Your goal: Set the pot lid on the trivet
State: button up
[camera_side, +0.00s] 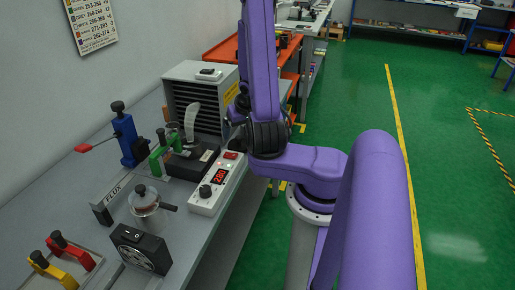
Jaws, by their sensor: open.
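A small, round, clear-looking pot (146,204) stands on the grey bench, with a short dark handle on its right. I cannot pick out a trivet for certain. My purple arm rises past the right side of the bench and leaves the picture at the top. I cannot make out my gripper or its fingers; it is out of frame or hidden by the arm.
A black fan box (140,250) stands close in front of the pot. A white unit with a red display (218,183) is to its right. A FLUX block (108,203), a blue clamp (130,140), a green clamp (160,158) and a louvred grey box (201,95) crowd the bench.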

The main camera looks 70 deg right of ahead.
jog(key=s+a, duration=0.8)
jog(key=shift+s+a, duration=0.2)
jog(key=shift+s, duration=0.05)
dwell(0.9)
jog(key=shift+f, duration=0.1)
dwell(0.4)
